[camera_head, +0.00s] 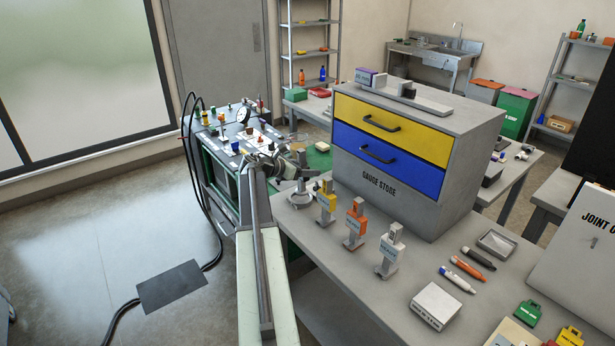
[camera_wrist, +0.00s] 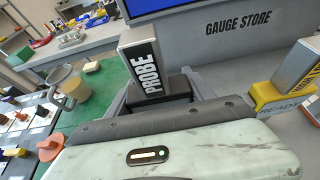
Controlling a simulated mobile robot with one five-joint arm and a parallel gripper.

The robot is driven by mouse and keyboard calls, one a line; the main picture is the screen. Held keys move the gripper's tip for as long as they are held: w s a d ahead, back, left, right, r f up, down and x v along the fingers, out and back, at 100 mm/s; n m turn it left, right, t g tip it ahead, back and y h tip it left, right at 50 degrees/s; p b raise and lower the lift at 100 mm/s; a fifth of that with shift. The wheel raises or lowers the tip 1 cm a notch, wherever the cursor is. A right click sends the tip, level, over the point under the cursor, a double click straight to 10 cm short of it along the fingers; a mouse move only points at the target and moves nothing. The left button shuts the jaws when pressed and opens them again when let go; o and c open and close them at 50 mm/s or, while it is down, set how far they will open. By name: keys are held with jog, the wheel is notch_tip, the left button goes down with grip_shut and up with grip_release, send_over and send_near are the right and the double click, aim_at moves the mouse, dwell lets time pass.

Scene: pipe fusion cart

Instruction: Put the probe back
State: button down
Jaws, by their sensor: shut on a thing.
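The probe (camera_wrist: 146,70) is a grey metal block with a black face lettered PROBE. In the wrist view it stands between the fingers of my gripper (camera_wrist: 160,97), tilted slightly, with a dark part at its lower end. My gripper is shut on it. In the head view my gripper (camera_head: 284,168) is at the far end of my arm, near the bench's left edge; the probe is hard to make out there. A grey stand with a round base (camera_head: 300,198) is close by. Whether the probe touches anything below is hidden.
A yellow stand (camera_head: 326,203) marked READY in the wrist view (camera_wrist: 272,97), an orange stand (camera_head: 355,224) and a grey stand (camera_head: 390,252) line the bench. The gauge store cabinet (camera_head: 470,165) rises behind. The cart (camera_head: 222,215) with tools and hoses is left.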

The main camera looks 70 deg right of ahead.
notch_tip(320, 180, down, 3)
jog(key=shift+f+b, duration=0.15)
jog(key=shift+b, duration=0.7)
jog(key=shift+c, duration=1.9)
grip_release()
jog(key=shift+r, duration=0.2)
jog(key=shift+w+a+r+p, duration=0.1)
jog(key=shift+a+r+p, duration=0.2)
jog(key=shift+p, duration=0.15)
jog(key=p+v, duration=0.4)
jog(key=v, duration=0.7)
jog(key=shift+w+a, duration=0.15)
jog(key=shift+a, duration=0.05)
